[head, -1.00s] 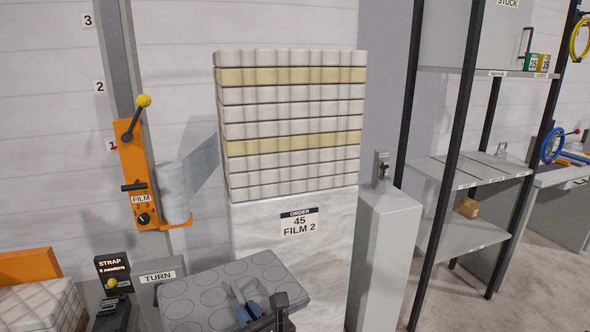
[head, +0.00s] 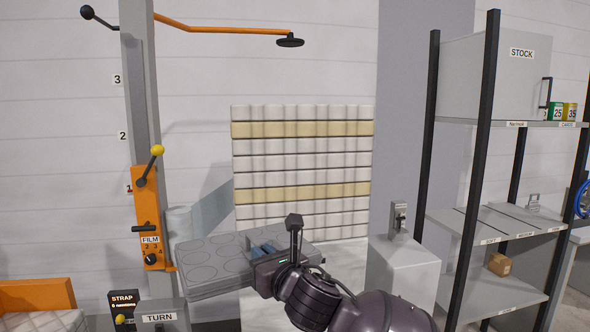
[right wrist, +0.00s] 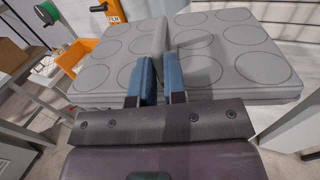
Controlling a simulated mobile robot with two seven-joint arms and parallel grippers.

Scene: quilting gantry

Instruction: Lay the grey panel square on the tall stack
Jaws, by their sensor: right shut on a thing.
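The grey panel (head: 205,268), a flat slab marked with rings, is held by my right gripper (head: 266,250) in front of the tall stack (head: 300,160). In the right wrist view the blue fingers (right wrist: 160,78) are shut on an upright grey grip on the panel (right wrist: 235,50). The panel is below the top of the stack, looks roughly level, and covers the stack's lower left part. The stack has white layers with two yellowish bands. Whether the panel touches the stack cannot be told. My left gripper is not in view.
A grey pedestal (head: 402,275) and a shelf rack (head: 490,225) stand to the right.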

